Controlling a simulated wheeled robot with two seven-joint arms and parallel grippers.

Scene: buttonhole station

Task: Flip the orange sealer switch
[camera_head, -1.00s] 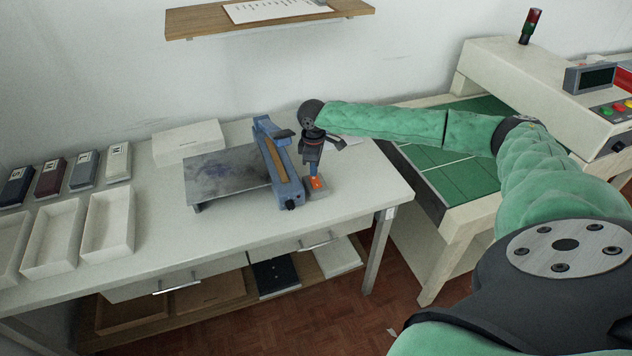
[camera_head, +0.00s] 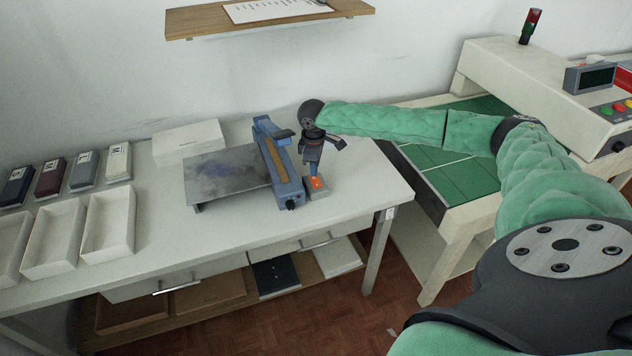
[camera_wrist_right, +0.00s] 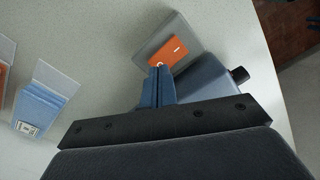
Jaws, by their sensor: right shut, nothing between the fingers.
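The orange sealer switch (camera_head: 317,182) sits on a small grey box (camera_head: 318,193) beside the blue sealer (camera_head: 283,178) on the white table. My right gripper (camera_head: 313,172) is shut and empty, pointing down with its fingertips at the switch. In the right wrist view the orange rocker (camera_wrist_right: 175,53) shows its white marks, and the shut blue fingertips (camera_wrist_right: 159,70) overlap its near edge. I cannot tell whether they touch it. My left gripper is not in view.
A grey metal plate (camera_head: 226,173) joins the sealer's left side. White trays (camera_head: 108,222) and several small labelled boxes stand at the left. A green-topped conveyor table (camera_head: 452,172) stands at the right. The table front right of the sealer is clear.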

